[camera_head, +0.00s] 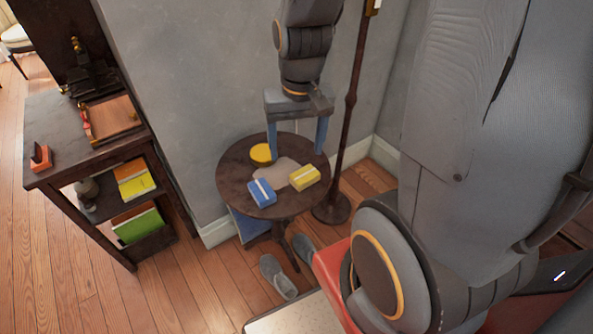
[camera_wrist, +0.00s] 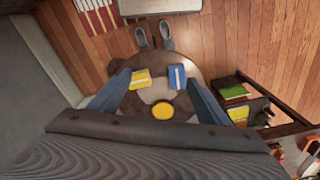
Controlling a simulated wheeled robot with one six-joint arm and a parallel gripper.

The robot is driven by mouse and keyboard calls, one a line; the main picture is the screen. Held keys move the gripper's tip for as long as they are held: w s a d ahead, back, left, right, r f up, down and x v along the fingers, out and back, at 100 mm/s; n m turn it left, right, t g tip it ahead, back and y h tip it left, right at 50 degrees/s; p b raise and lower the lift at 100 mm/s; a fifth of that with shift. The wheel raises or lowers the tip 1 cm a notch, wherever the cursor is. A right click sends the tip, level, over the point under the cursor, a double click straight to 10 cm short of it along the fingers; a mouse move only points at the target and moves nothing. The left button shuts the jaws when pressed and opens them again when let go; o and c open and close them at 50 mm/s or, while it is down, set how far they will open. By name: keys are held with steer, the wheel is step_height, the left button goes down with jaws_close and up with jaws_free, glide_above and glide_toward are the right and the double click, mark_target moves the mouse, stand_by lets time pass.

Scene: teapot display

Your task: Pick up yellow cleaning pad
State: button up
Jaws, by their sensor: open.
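The yellow cleaning pad (camera_head: 304,178), a small block with a pale band, lies on the right part of a dark round table (camera_head: 233,180). A similar blue pad (camera_head: 262,192) lies to its left. My gripper (camera_head: 297,154) is open and empty, pointing down above the table. In the wrist view, the yellow pad (camera_wrist: 140,80) shows near my left finger and the blue pad (camera_wrist: 177,77) near my right finger. My gripper (camera_wrist: 159,77) appears apart from both pads.
A round yellow object (camera_head: 261,153) lies at the table's back, beside a pale patch (camera_head: 287,171). A dark pole (camera_head: 350,125) stands close behind right. The grey wall (camera_head: 185,100) is behind. Shoes (camera_head: 277,275) lie on the floor, and a shelf (camera_head: 90,150) stands left.

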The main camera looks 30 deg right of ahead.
steer(key=w+d+f+m+b, duration=0.45)
steer(key=w+f+m, duration=0.35)
steer(key=f, duration=0.2)
steer(key=m+b, duration=0.1)
steer(key=m, duration=0.4)
glide_toward(304, 174)
steer(key=shift+d+f+g, duration=0.1)
steer(key=shift+d+g, duration=0.1)
steer(key=shift+g, duration=0.1)
steer(key=shift+w+f, duration=0.1)
steer(key=shift+f, duration=0.2)
steer(key=shift+w+a+f+p, duration=0.1)
steer(key=shift+f+p, duration=0.15)
steer(key=shift+f, duration=1.55)
steer(key=shift+w+f+p, duration=0.1)
steer(key=shift+f+p, duration=0.15)
steer(key=shift+f, duration=1.55)
steer(key=shift+c, duration=0.2)
steer(key=shift+s, duration=0.1)
steer(key=c, duration=1.2)
steer(key=shift+r, duration=0.15)
step_height(304, 174, up, 10)
steer(key=shift+b, duration=0.4)
